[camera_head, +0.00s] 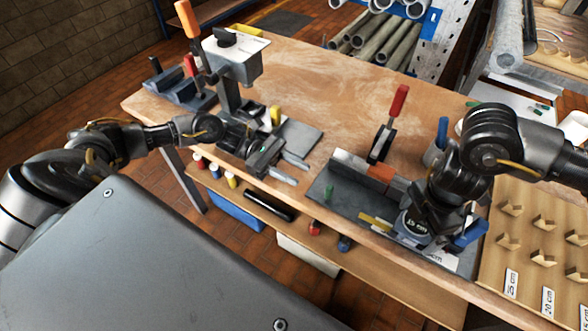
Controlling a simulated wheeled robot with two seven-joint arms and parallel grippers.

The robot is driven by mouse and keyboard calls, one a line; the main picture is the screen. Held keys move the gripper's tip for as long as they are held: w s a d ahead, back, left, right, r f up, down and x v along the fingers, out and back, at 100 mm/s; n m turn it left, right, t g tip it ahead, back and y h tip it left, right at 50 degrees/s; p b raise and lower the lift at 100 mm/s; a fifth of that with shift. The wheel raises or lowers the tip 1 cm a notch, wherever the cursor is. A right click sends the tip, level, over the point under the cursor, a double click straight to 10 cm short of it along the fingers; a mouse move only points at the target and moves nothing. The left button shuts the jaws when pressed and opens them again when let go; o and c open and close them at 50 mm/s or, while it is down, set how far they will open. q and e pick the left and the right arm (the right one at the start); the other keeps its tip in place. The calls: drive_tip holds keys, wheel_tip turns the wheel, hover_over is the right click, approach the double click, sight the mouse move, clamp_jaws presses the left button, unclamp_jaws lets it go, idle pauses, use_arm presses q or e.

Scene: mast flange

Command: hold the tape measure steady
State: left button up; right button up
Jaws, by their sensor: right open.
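I cannot make out the tape measure for certain. A yellow strip (375,222) lies just left of my right gripper, and a blue piece (470,233) shows just right of it.
The wooden bench (320,85) is clear in the middle. A red-handled clamp (388,125) stands behind a dark fixture (340,195). An orange-handled post fixture (232,62) stands at the left. A board with wooden pegs and cm labels (520,265) is at the right.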

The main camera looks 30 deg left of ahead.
drive_tip(key=shift+w+a+r, duration=0.1)
drive_tip(key=shift+w, duration=0.1)
drive_tip(key=shift+r, duration=0.15)
use_arm(q)
drive_tip(key=shift+w+a, duration=0.1)
drive_tip(key=shift+w, duration=0.05)
use_arm(e)
wheel_tip(320, 180, up, 12)
drive_tip(key=shift+s+f, duration=0.15)
drive_tip(key=shift+f, duration=0.05)
use_arm(q)
drive_tip(key=shift+f, duration=0.1)
